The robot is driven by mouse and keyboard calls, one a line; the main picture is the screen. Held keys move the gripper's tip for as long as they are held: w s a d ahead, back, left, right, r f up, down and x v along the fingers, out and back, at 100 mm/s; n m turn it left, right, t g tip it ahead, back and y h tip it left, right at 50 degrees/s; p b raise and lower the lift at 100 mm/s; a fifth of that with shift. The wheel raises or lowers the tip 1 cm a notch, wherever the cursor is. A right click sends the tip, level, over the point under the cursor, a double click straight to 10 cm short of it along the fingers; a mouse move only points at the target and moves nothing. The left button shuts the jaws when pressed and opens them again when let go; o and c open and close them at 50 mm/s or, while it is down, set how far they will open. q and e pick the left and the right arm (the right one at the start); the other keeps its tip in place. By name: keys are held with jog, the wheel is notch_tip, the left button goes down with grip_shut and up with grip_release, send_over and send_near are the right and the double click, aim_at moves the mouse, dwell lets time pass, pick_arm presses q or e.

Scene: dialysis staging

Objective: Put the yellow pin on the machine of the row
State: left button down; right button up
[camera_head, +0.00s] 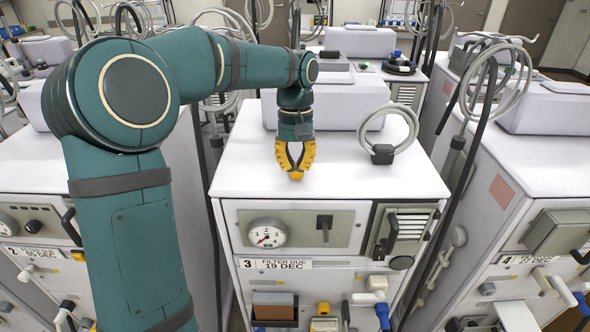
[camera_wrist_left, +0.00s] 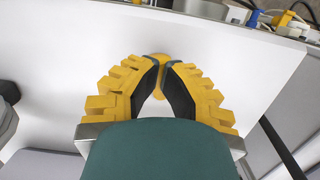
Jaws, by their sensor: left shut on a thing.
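My left gripper (camera_head: 296,168) points down over the white top of the middle machine (camera_head: 375,187), whose label reads "3 FILTER DUE 19 DEC". It is shut on the yellow pin (camera_head: 296,176), which shows small between the fingertips. The left wrist view shows the yellow pin (camera_wrist_left: 159,58) as a round yellow head just beyond the dark fingertips (camera_wrist_left: 160,68), with more yellow between the fingers. The pin is at or very near the machine's top; I cannot tell whether it touches. My right gripper is not in view.
A coiled grey hose with a dark block (camera_head: 383,154) sits right of my gripper on the same top. Behind is a raised white housing (camera_head: 345,98). Neighbouring machines stand left (camera_head: 30,160) and right (camera_head: 550,170), with labels partly readable. The front part of the middle top is clear.

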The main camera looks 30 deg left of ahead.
aim_at(295, 163)
pick_arm(q)
jog(key=shift+w+a, duration=0.1)
dwell(0.3)
jog(key=shift+r+p, duration=0.8)
jog(key=shift+p, duration=0.05)
jog(key=shift+r, duration=0.15)
notch_tip(295, 163, up, 11)
jog(key=w+a, duration=0.1)
jog(key=shift+w+f, duration=0.2)
jog(key=shift+w, duration=0.2)
